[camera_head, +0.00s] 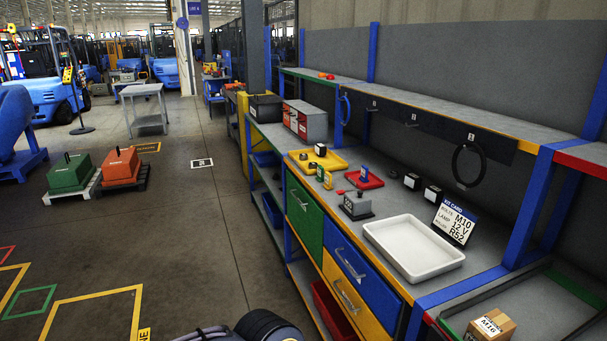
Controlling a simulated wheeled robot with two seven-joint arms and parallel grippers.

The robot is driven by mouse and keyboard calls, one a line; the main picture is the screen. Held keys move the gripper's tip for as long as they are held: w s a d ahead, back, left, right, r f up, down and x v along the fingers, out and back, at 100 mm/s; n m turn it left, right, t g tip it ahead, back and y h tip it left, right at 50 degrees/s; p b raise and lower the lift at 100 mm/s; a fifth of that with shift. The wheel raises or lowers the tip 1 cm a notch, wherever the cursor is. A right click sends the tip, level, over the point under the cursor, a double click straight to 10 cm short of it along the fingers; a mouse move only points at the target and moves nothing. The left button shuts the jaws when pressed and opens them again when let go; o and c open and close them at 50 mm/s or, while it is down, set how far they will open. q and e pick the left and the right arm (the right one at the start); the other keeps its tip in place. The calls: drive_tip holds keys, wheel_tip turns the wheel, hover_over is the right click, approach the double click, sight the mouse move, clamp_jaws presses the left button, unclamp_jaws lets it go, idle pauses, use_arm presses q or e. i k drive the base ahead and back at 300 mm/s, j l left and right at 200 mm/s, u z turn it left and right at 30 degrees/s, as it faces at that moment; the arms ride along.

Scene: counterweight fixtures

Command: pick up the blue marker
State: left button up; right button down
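I cannot make out a blue marker for certain. A small upright piece with blue on it (364,172) stands on a red tray (374,183) on the workbench, too small to identify. A yellow piece with a dark top (320,173) stands left of it, by the yellow tray (341,164). Neither gripper shows in the head view. A dark rounded part and cables at the bottom edge seem to be mine, with no fingers visible.
A white tray (402,261) lies empty on the bench, with a kit card (454,223) behind it. A cardboard box (490,326) is at lower right. Green (69,173) and orange (120,165) weights sit on pallets; the floor between is clear.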

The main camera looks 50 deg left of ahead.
sight(364, 169)
drive_tip(key=u, duration=1.3)
drive_tip(key=i+j+z, duration=0.1)
drive_tip(key=i+j, duration=0.25)
drive_tip(key=i+j+z, duration=0.1)
drive_tip(key=i+j, duration=0.3)
drive_tip(key=i+j+z, duration=0.1)
drive_tip(key=i+j, duration=0.35)
drive_tip(key=i+j+z, duration=0.15)
drive_tip(key=i+j, duration=0.3)
drive_tip(key=i+j+z, duration=0.1)
drive_tip(key=i+j, duration=0.25)
drive_tip(key=j, duration=0.2)
drive_tip(key=i+j+z, duration=0.1)
drive_tip(key=i+j, duration=0.25)
drive_tip(key=j, duration=0.15)
drive_tip(key=i+j+z, duration=0.1)
drive_tip(key=i+j, duration=0.25)
drive_tip(key=j, duration=0.25)
drive_tip(key=i+j+z, duration=0.1)
drive_tip(key=i+j, duration=0.2)
drive_tip(key=j, duration=0.3)
